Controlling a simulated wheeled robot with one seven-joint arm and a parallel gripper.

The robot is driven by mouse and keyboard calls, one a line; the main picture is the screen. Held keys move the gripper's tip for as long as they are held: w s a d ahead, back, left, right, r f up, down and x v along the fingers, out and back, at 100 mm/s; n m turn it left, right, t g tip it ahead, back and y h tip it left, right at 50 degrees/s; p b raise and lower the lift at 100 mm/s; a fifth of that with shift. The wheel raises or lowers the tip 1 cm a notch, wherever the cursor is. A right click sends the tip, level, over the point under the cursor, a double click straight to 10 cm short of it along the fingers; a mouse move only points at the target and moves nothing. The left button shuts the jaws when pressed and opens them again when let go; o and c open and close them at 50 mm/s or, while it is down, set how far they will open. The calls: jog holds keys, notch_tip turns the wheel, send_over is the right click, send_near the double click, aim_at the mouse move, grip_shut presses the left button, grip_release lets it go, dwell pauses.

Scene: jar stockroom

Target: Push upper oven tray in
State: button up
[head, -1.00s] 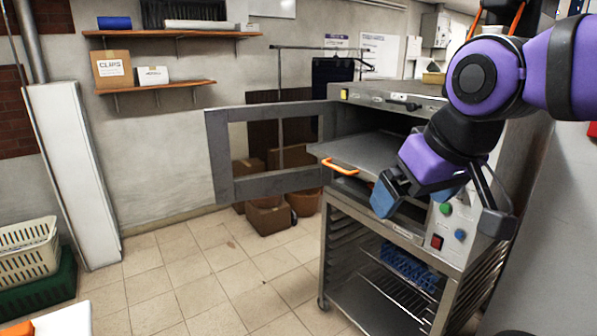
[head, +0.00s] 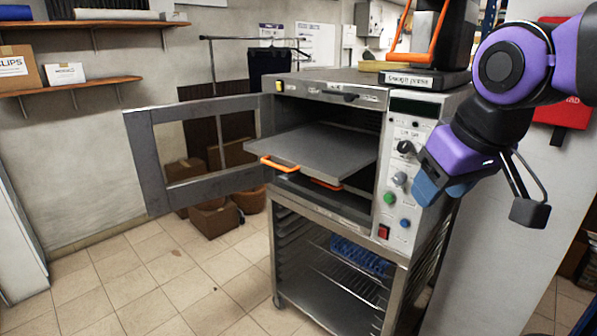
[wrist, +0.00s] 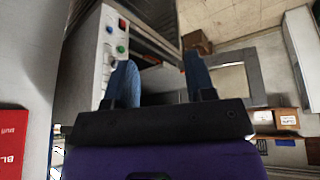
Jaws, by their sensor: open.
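The oven (head: 330,92) stands on a wheeled metal rack, its door (head: 140,165) swung open to the left. The upper oven tray (head: 318,150) is a grey sheet sticking out of the chamber toward the front left, with an orange handle (head: 279,163) on its front edge. A second orange handle (head: 325,184) shows below it, deeper in, on a lower tray. My gripper (head: 478,203) is open and empty, in front of and right of the control panel, apart from the tray. In the wrist view its two blue fingers (wrist: 160,84) are spread with nothing between them.
The control panel (head: 405,165) with knobs and buttons is right of the oven opening. Cardboard boxes (head: 212,217) lie on the floor behind the door. Shelves (head: 65,84) hang on the left wall. The tiled floor before the door is clear.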

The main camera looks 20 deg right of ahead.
jog(key=w, duration=0.1)
jog(key=w+n+g, duration=0.1)
jog(key=w+h, duration=0.1)
jog(key=shift+w+d+f+n, duration=0.1)
jog(key=shift+d+f+n, duration=0.2)
jog(key=shift+d+n, duration=0.1)
jog(key=c, duration=0.7)
jog(key=w+n, duration=0.1)
jog(key=w+n+g+h, duration=0.1)
jog(key=w, duration=0.1)
jog(key=w+f+g+h, duration=0.1)
jog(key=w, duration=0.1)
jog(key=shift+w+d+f+n, duration=0.1)
jog(key=shift+w+d+n, duration=0.05)
jog(key=shift+d+n, duration=0.25)
grip_shut()
jog(key=n+t+h, duration=0.7)
jog(key=n+h, duration=0.5)
jog(key=n, duration=0.7)
send_near(315, 176)
jog(key=x, duration=0.7)
jog(key=shift+w+d, duration=0.15)
jog(key=shift+d, duration=0.15)
